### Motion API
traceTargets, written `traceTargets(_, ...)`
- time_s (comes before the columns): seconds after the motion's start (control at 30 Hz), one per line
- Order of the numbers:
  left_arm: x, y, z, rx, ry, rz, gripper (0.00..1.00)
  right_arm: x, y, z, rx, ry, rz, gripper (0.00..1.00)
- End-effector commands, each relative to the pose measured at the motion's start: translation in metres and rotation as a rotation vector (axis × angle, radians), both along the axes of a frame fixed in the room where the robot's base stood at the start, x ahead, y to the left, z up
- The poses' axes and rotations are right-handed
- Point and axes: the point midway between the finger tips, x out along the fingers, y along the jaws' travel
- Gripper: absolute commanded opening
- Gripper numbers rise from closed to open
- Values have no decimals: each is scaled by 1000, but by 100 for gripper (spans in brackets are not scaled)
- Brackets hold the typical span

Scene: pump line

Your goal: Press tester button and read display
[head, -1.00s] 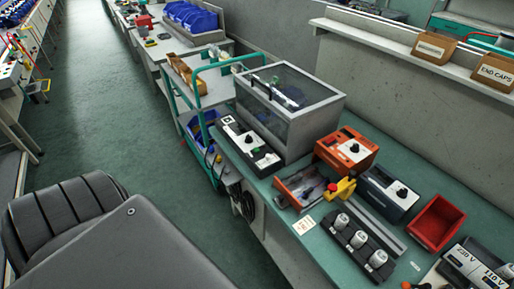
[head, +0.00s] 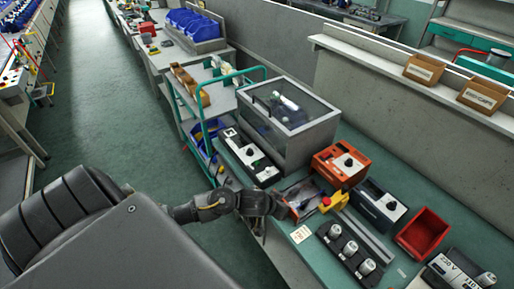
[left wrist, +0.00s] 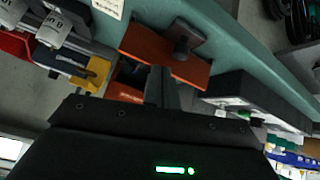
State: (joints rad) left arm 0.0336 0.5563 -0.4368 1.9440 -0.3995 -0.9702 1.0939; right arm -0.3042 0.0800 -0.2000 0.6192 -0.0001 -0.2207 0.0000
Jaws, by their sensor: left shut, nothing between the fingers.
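My left gripper (head: 287,208) is over the near edge of the bench, beside the open-topped orange tray and the yellow part. Its shut fingers also show in the left wrist view (left wrist: 161,87), with nothing between them. A long black-and-white device (head: 250,157) with a black knob lies left of the gripper, in front of the clear-lidded grey box. An orange box (head: 341,165) with a black knob and a dark box (head: 379,204) with a knob stand further right. I cannot tell which of these is the tester, and no display reading is legible. My right gripper is not in view.
A clear-lidded grey box (head: 288,120) stands at the bench's left end. A yellow part (head: 335,201), a black rack (head: 346,249) of white-topped cylinders and a red bin (head: 423,232) crowd the bench. A green-railed cart (head: 203,110) stands at its left. The aisle floor is clear.

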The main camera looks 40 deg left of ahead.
Motion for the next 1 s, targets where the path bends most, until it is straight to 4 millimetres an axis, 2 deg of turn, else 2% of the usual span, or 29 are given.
traceTargets(0.03,20,12,17,-14,-23,12,0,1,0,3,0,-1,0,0)
traceTargets(0.13,53,41,44,-79,-27,73,0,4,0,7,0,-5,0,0)
traceTargets(0.2,76,76,60,-134,-3,152,0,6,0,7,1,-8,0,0)
traceTargets(0.3,95,124,76,-208,48,276,0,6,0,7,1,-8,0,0)
traceTargets(0.4,104,161,91,-262,85,385,0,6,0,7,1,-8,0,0)
traceTargets(0.5,107,188,102,-301,110,468,0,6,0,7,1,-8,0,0)
traceTargets(0.67,108,206,110,-333,128,532,0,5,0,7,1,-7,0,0)
traceTargets(1.0,108,208,111,-340,130,541,0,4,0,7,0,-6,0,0)
